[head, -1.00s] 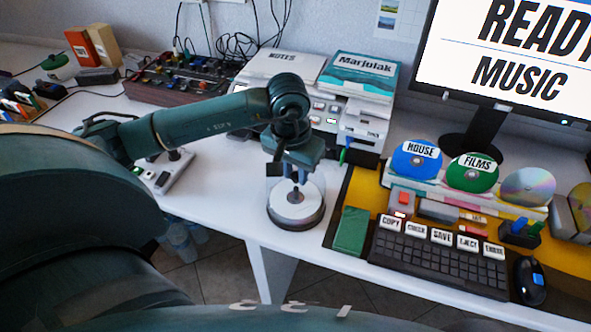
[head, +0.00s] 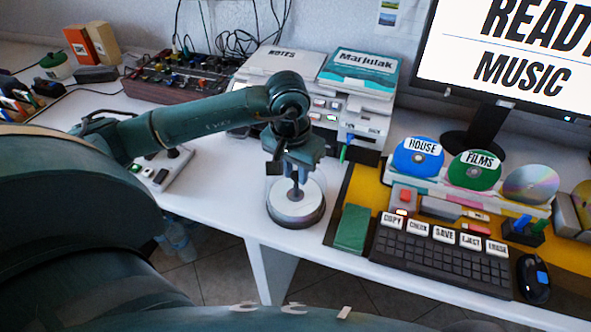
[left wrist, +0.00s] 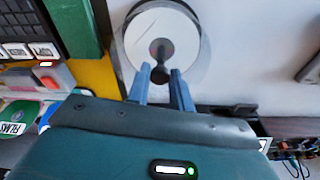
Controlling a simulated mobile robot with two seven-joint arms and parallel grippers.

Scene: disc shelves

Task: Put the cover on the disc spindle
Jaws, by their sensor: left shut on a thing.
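The disc spindle (head: 296,207) stands near the front edge of the white desk, a round dark base with a pale disc on it. A clear cover (left wrist: 201,60) shows as a see-through round wall around the pale disc in the left wrist view. A dark knob (left wrist: 160,73) is at its middle. My left gripper (head: 295,177) points down over the spindle; its blue fingers (left wrist: 162,80) are shut on the cover's knob. I cannot tell whether the cover's rim rests on the base. My right gripper is not in view.
A green box (head: 352,229) and a keyboard (head: 440,250) lie close to the right of the spindle. Discs labelled HOUSE (head: 417,158) and FILMS (head: 473,171) stand behind the keyboard. A grey switch box (head: 165,168) is at left. Bare desk lies left of the spindle.

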